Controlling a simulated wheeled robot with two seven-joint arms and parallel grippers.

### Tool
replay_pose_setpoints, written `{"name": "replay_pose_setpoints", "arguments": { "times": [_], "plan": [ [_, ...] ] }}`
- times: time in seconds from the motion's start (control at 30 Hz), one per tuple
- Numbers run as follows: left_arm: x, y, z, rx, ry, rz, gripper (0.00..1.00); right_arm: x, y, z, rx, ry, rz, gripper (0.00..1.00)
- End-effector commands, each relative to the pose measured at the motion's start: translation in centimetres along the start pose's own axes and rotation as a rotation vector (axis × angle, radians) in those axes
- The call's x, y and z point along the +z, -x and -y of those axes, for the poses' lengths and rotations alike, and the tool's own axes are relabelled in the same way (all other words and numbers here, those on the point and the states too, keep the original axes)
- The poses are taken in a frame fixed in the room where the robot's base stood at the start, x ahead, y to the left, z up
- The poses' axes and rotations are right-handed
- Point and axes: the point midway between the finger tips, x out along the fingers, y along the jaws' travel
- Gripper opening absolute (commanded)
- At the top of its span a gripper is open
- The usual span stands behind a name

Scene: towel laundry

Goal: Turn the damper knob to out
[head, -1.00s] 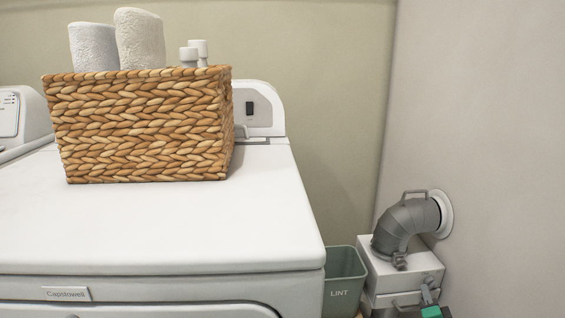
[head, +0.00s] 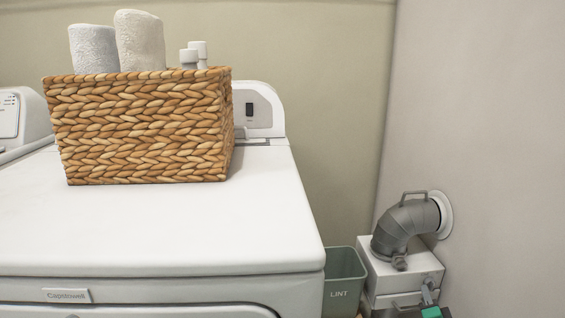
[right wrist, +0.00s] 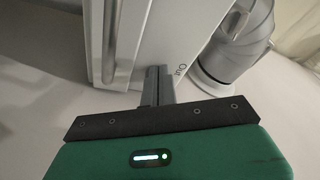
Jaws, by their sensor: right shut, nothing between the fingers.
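The grey bent duct (head: 405,222) runs from the wall down to a white box (head: 408,281) in the head view. A small grey knob-like part (head: 400,263) sits at the duct's foot, on the box's front top edge; its exact setting is too small to read. My right gripper (head: 427,291) is in front of the box, below and right of that part, shut and empty. The knob is not clearly seen there. My left gripper is out of view.
A green LINT bin (head: 342,283) stands left of the box, beside the white dryer (head: 170,235). A woven basket (head: 145,130) with rolled towels and bottles sits on the dryer top. The wall is close on the right.

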Motion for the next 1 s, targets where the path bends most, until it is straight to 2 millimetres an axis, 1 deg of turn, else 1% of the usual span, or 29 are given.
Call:
{"name": "replay_pose_setpoints", "arguments": {
  "times": [0.17,0.4,0.63,0.73,1.0],
  "plan": [
    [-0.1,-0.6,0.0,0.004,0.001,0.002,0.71,0.1,0.4,0.2,0.001,0.001,0.0,0.0],
    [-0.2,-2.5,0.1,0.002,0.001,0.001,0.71,-0.7,3.1,0.4,0.002,0.002,0.001,0.0],
    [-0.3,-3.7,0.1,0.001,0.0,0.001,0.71,-1.2,5.4,0.2,0.001,0.001,0.001,0.0],
    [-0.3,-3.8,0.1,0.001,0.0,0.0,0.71,-1.2,5.9,0.1,0.001,0.0,0.001,0.0],
    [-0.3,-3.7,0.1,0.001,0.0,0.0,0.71,-1.2,5.9,0.1,0.001,0.0,0.0,0.0]
  ]
}}
